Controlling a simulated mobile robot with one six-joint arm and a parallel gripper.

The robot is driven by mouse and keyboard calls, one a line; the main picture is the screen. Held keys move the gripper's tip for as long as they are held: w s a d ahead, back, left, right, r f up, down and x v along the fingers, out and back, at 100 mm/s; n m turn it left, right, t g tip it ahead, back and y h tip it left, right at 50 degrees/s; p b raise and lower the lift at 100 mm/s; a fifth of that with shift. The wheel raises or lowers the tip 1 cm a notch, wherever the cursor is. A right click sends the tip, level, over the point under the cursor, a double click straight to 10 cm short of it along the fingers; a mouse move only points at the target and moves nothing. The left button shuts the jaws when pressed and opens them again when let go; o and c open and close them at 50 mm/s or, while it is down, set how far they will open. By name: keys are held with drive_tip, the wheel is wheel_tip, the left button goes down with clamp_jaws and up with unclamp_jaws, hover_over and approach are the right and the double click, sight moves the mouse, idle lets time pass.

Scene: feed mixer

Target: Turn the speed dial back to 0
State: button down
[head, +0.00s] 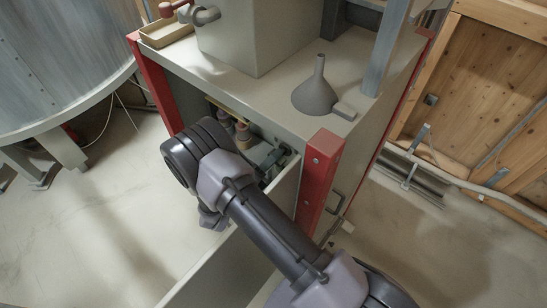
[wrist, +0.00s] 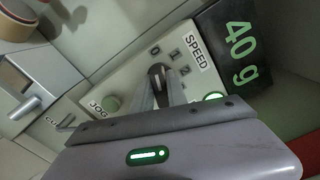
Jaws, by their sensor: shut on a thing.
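In the wrist view, the speed dial (wrist: 157,72) is a dark knob on a pale control panel (wrist: 128,72), beside a white SPEED label (wrist: 196,53). My gripper (wrist: 160,88) has its two grey fingers on either side of the dial's grip, shut on it. The fingers hide part of the dial's lower side. In the head view, my arm covers the gripper, and the dial is not visible.
A black display (wrist: 238,48) reads 40 g. In the head view, a grey funnel (head: 317,95) stands on the cabinet top (head: 275,100). A red corner post (head: 320,180) stands close right of my arm.

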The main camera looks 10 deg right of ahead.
drive_tip(key=c, duration=1.3)
unclamp_jaws()
drive_tip(key=v, duration=1.7)
drive_tip(key=shift+s+a, duration=0.15)
